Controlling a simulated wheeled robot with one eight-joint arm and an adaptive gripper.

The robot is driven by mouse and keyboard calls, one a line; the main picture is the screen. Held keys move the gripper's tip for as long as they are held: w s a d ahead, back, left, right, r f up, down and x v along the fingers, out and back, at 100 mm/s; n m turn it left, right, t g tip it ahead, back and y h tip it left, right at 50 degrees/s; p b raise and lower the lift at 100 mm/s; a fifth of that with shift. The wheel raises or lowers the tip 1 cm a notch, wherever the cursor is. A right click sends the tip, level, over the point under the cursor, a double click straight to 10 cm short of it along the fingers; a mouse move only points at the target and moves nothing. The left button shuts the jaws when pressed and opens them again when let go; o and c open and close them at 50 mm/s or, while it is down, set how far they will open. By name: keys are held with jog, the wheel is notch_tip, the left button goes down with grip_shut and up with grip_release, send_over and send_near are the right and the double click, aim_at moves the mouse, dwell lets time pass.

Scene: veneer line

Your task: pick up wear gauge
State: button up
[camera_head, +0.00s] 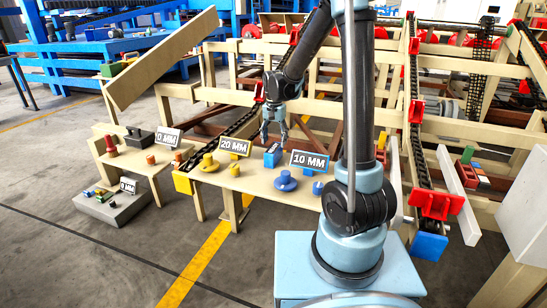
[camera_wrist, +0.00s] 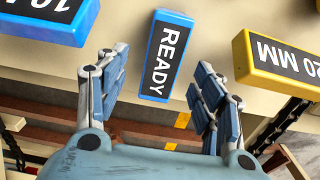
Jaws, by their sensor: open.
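No object is labelled as the wear gauge. A blue block with a dark face reading READY (camera_wrist: 163,58) stands on the beige table (camera_head: 248,187). In the head view, a small blue block (camera_head: 271,159) below my gripper seems to be the same one. My gripper (camera_head: 274,139) is open above the table's back edge, its fingers pointing down. In the wrist view my gripper (camera_wrist: 158,75) has its fingers spread wide, with the READY block ahead between them and nothing held. Contact with the block cannot be told.
A yellow 20 MM sign (camera_head: 235,147) and a blue 10 MM sign (camera_head: 310,160) flank the block. A beige frame with a chain (camera_head: 232,122) runs behind the table.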

aim_at(274, 148)
jog(key=shift+w+a+f, duration=0.1)
jog(key=shift+w+f, duration=0.05)
jog(key=shift+f, duration=2.75)
jog(key=c, duration=1.4)
